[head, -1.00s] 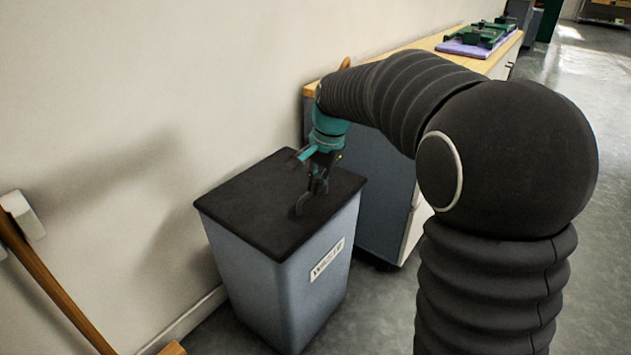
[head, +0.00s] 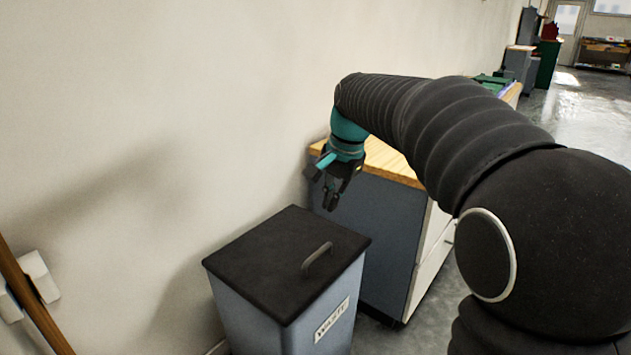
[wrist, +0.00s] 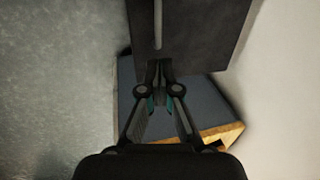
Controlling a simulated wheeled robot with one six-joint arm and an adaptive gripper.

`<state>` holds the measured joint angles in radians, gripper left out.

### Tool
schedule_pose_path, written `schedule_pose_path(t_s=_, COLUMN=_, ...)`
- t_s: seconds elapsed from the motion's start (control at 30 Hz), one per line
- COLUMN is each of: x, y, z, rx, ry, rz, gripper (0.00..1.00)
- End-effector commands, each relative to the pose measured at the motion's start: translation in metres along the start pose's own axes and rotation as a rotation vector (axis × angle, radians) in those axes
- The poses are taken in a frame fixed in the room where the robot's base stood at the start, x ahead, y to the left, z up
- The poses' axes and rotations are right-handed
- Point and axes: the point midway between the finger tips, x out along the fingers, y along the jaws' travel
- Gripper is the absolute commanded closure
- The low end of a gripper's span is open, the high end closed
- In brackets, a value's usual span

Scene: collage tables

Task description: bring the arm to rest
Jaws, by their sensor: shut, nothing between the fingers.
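My gripper (head: 332,194) is shut and empty. It hangs from my raised arm, fingers pointing down, above and behind the far edge of the waste bin's black lid in the head view. In the wrist view my gripper (wrist: 160,75) shows its fingertips together, with the dark lid (wrist: 190,30) beyond them. The grey waste bin (head: 250,315) stands by the wall with its black lid (head: 270,265) on. The lid's handle (head: 317,257) is free, with nothing holding it.
A grey cabinet (head: 375,240) with a wooden top (head: 392,162) stands right behind the bin, close to my arm. A wooden pole (head: 30,300) and white wall bracket (head: 40,275) are at the left. Open floor (head: 560,115) lies at the far right.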

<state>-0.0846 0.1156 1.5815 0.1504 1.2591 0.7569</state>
Motion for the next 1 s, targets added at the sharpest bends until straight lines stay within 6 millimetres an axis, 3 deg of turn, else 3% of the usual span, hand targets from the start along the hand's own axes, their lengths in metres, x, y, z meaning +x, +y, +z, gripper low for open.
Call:
schedule_pose_path(t_s=0.17, x=0.014, y=0.004, z=-0.004, rx=-0.145, ry=0.021, rz=0.001, gripper=1.0)
schedule_pose_path(t_s=0.23, x=0.028, y=0.014, z=0.0, rx=-0.219, ry=0.019, rz=0.019, gripper=1.0)
schedule_pose_path(t_s=0.37, x=0.037, y=0.037, z=0.013, rx=-0.34, ry=0.031, rz=0.035, gripper=1.0)
schedule_pose_path(t_s=0.57, x=0.035, y=0.08, z=0.04, rx=-0.503, ry=0.068, rz=0.051, gripper=1.0)
schedule_pose_path(t_s=1.0, x=0.019, y=0.195, z=0.122, rx=-0.751, ry=0.203, rz=0.073, gripper=1.0)
